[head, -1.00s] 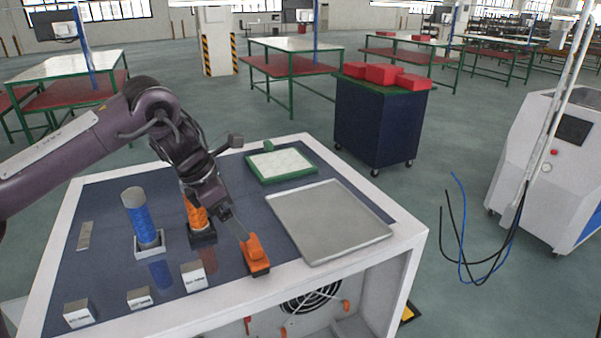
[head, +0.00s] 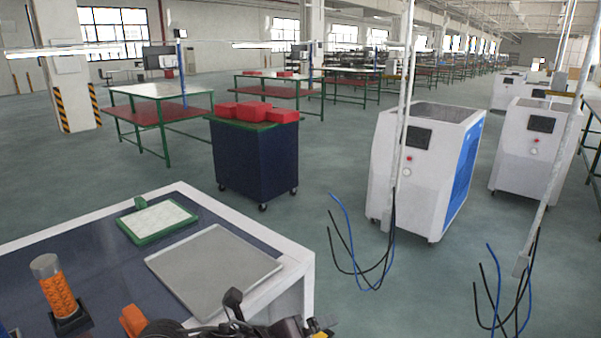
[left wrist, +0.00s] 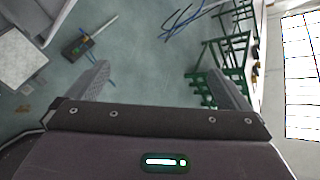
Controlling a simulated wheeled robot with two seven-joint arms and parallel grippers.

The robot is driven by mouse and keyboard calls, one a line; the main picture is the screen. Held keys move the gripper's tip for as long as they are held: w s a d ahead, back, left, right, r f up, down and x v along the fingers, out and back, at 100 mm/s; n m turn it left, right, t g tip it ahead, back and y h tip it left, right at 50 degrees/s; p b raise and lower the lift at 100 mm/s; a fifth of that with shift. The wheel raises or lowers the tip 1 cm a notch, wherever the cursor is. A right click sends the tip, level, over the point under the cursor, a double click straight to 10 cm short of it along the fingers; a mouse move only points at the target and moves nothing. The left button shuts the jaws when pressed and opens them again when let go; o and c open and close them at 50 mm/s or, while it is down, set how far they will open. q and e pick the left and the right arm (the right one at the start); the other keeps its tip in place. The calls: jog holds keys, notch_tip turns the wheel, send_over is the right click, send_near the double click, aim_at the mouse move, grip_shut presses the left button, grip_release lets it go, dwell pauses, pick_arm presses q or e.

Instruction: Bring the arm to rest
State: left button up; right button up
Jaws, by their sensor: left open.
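My left arm shows only in part at the bottom edge of the head view, as dark links and cables in front of the workbench's near side. My left gripper (left wrist: 160,78) shows in the left wrist view with its two grey fingers wide apart. Nothing is between them, only the floor beyond. In the head view I cannot make out its fingertips. My right arm and gripper are not in view.
The white-framed workbench (head: 296,254) holds a grey tray (head: 214,268), a green-framed tray (head: 158,219), an orange cylinder (head: 60,294) in a black holder and an orange part (head: 132,320). A blue cart (head: 255,165) and white machine (head: 420,170) stand beyond. Hanging cables (head: 352,250) are at right.

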pick_arm(q)
jog(key=s+a+f+n+g+y, duration=0.35)
jog(key=s+a+f+n, duration=0.5)
jog(key=n, duration=0.75)
jog(key=s+a+f+n+g+y, duration=0.2)
jog(key=s+a+f+n+y, duration=0.25)
jog(key=s+a+n, duration=0.9)
notch_tip(320, 180, down, 35)
jog(key=w+d+n+b, duration=0.2)
jog(key=w+d+b, duration=0.1)
jog(key=b, duration=0.4)
jog(key=s+a+f+g+b, duration=0.1)
jog(key=s+a+f+b, duration=0.1)
jog(key=s+f, duration=0.8)
jog(key=s+a+f+g+b, duration=0.1)
jog(key=s+a+f+b, duration=0.1)
jog(key=s+f, duration=0.8)
notch_tip(320, 180, down, 5)
jog(key=shift+s+f+b, duration=0.15)
jog(key=shift+f+b, duration=0.05)
jog(key=shift+b, duration=0.7)
